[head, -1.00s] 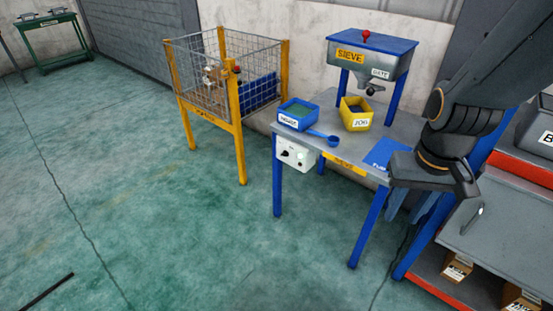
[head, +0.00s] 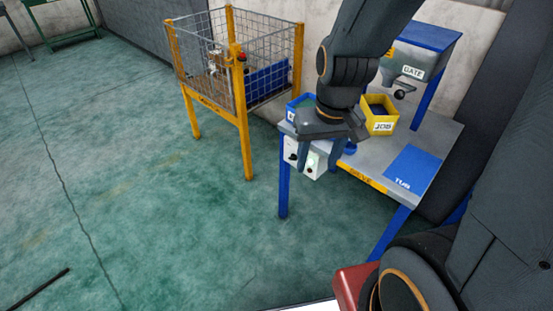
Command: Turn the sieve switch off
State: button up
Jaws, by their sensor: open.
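The white switch box (head: 317,173) hangs under the front edge of the sieve table (head: 408,142). A black knob (head: 292,157) shows on its left part, and a pale green spot, perhaps a lamp, shows between my fingers. My gripper (head: 320,160) is open and empty, pointing down in front of the box, its fingers covering part of the box face. I cannot tell whether it touches the box. The sieve hopper (head: 405,60) stands behind, partly hidden by my arm.
A yellow JOB bin (head: 382,125) and a mostly hidden blue bin (head: 297,106) stand on the table. A blue TUB mat (head: 413,168) lies at its right. A yellow mesh cage (head: 240,108) stands left.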

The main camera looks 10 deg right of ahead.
jog(key=w+a+f+m+t+h+b, duration=0.1)
jog(key=w+a+f+t+b, duration=0.15)
jog(key=w+f+b, duration=0.55)
jog(key=w+a+f+t+h+b, duration=0.1)
jog(key=w+a+f+t+b, duration=0.15)
jog(key=w+f+b, duration=0.6)
jog(key=w+a+f+m+t+h+b, duration=0.1)
jog(key=w+a+f+t+b, duration=0.25)
jog(key=w, duration=0.85)
jog(key=m+h+b, duration=0.3)
jog(key=h+b, duration=0.9)
jog(key=b, duration=0.8)
send_near(293, 158)
jog(key=f, duration=0.1)
jog(key=b+x, duration=0.3)
jog(key=x, duration=0.5)
jog(key=shift+w, duration=0.35)
jog(key=shift+a, duration=0.15)
jog(key=c, duration=1)
jog(key=shift+c, duration=0.2)
